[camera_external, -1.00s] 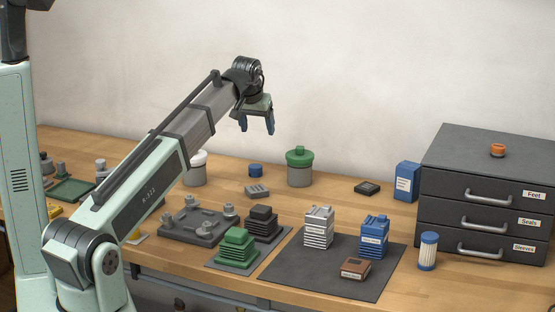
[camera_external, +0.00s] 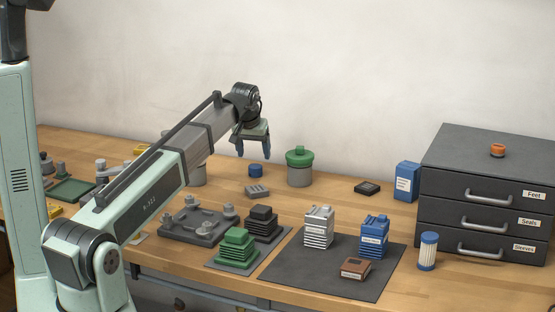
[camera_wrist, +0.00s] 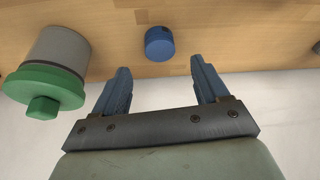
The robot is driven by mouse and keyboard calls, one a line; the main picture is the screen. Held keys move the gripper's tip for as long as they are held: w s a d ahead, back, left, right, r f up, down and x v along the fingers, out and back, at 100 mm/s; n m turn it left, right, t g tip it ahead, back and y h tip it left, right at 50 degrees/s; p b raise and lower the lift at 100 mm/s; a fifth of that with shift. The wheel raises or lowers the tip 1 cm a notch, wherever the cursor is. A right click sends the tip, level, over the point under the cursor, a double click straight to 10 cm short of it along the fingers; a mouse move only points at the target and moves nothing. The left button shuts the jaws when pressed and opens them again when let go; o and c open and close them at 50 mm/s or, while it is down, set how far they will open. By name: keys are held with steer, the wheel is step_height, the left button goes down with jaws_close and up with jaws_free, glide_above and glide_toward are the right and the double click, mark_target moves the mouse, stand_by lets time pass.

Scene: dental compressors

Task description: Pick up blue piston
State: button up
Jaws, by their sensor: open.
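The blue piston (camera_external: 256,170) is a short blue cylinder standing on the wooden table near the back wall. In the wrist view the blue piston (camera_wrist: 159,43) lies beyond the fingertips, between their lines. My gripper (camera_external: 254,152) hangs above and slightly left of the piston in the external view. Its two blue fingers are apart with nothing between them, as the wrist view of my gripper (camera_wrist: 160,78) shows. The fingers do not touch the piston.
A grey cylinder with a green lid (camera_external: 299,167) stands right of the piston; another grey cylinder (camera_external: 197,172) stands to its left. A small grey block (camera_external: 257,191) lies just in front. A dark drawer cabinet (camera_external: 490,150) stands far right. The wall is close behind.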

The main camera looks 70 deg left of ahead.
mark_target(255, 166)
steer(key=shift+x, duration=2.65)
steer(key=shift+s+d, duration=0.15)
steer(key=shift+s, duration=0.05)
steer(key=shift+c, duration=0.5)
steer(key=c, duration=1.1)
